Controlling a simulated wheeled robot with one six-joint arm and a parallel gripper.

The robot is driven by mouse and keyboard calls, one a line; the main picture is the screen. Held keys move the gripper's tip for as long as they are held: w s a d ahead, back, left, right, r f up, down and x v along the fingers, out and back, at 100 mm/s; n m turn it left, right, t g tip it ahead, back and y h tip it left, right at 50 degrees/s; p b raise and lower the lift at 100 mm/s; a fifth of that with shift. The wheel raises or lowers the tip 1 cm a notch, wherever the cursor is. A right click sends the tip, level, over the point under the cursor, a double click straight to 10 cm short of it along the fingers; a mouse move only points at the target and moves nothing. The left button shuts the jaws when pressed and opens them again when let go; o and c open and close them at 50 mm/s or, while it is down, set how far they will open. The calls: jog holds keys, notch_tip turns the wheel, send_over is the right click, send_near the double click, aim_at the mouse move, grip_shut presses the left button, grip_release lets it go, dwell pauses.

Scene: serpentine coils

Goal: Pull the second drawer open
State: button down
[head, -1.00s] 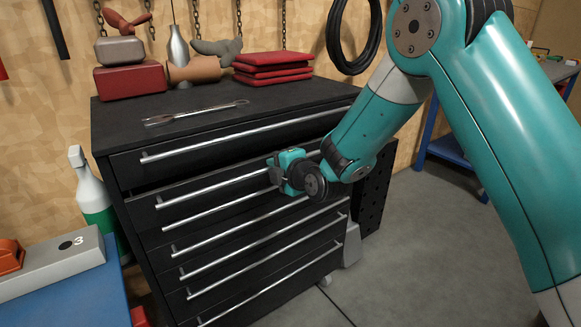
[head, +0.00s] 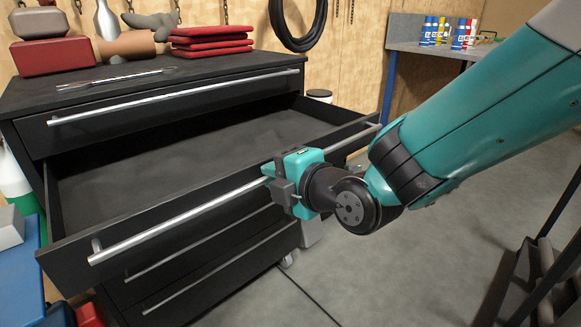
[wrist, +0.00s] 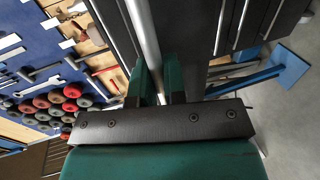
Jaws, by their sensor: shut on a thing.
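The black tool cabinet (head: 35,92) stands in front of me in the head view. Its second drawer (head: 190,165) from the top is pulled well out, and its dark inside looks empty. A long silver bar handle (head: 175,229) runs along the drawer front. My teal gripper (head: 283,183) is shut on this handle, right of its middle. In the wrist view the silver handle (wrist: 143,40) runs up from between my two fingers (wrist: 158,82). The top drawer (head: 130,118) and the lower drawers look closed.
A wrench (head: 115,78), red cases and folded red cloths (head: 210,38) lie on the cabinet top. A blue surface (head: 25,275) is close at the lower left. A dark rack (head: 545,270) stands at the lower right. The grey floor between is open.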

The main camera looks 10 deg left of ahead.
jog(key=shift+s+d, duration=0.3)
jog(key=c, duration=1.2)
grip_release()
